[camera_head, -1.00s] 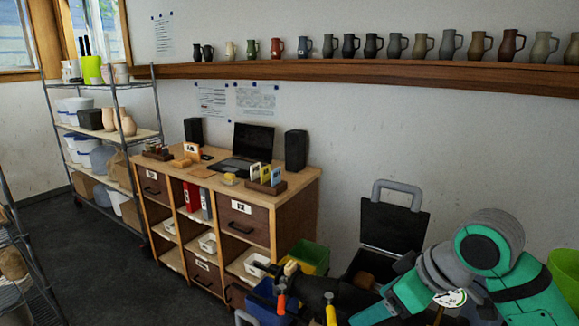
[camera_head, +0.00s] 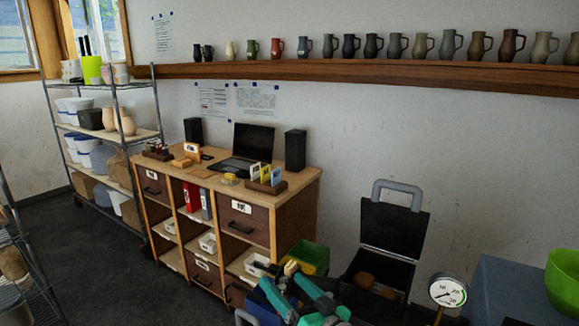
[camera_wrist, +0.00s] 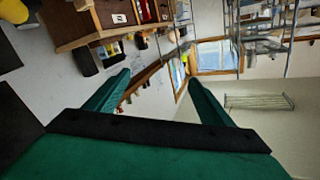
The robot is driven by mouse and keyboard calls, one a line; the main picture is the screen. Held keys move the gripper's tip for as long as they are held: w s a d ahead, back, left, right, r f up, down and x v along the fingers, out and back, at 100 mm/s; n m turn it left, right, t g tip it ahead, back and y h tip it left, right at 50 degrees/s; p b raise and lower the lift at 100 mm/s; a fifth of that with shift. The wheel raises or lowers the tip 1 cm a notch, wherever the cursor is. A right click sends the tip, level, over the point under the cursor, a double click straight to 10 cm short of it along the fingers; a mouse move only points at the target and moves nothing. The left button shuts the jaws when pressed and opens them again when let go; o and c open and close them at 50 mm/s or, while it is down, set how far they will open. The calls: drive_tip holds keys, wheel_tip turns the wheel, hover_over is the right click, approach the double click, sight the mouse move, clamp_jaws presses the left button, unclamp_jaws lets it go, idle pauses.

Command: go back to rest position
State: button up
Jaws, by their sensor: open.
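My gripper (camera_wrist: 160,76) shows in the wrist view as two green fingers spread apart with nothing between them. In the head view, teal parts of my arm are low at the bottom centre, in front of the wooden cabinet (camera_head: 290,210) and beside a green bin (camera_head: 308,256). The fingertips are hard to make out there.
A black case (camera_head: 395,228) stands open, lid up, right of the cabinet. A dial gauge (camera_head: 447,291) and a green bowl (camera_head: 566,280) are at lower right. A metal shelf rack (camera_head: 115,95) stands left. Dark floor (camera_head: 110,265) is clear left of the cabinet.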

drive_tip(key=s+a+f+m+t+h, duration=0.1)
drive_tip(key=s+f+m+h, duration=0.35)
drive_tip(key=s+f, duration=0.55)
drive_tip(key=s+a+f+m+t+h, duration=0.15)
drive_tip(key=s+f+m+h, duration=0.3)
drive_tip(key=s+f, duration=0.6)
drive_tip(key=s+d+f+n+g, duration=0.1)
drive_tip(key=s+f+n, duration=0.1)
drive_tip(key=s, duration=1)
drive_tip(key=s+d+f+n+h, duration=0.1)
drive_tip(key=s+n, duration=0.3)
drive_tip(key=s, duration=0.7)
drive_tip(key=shift+s+d+f+g, duration=0.4)
drive_tip(key=shift+d+f, duration=0.1)
drive_tip(key=shift+f, duration=0.15)
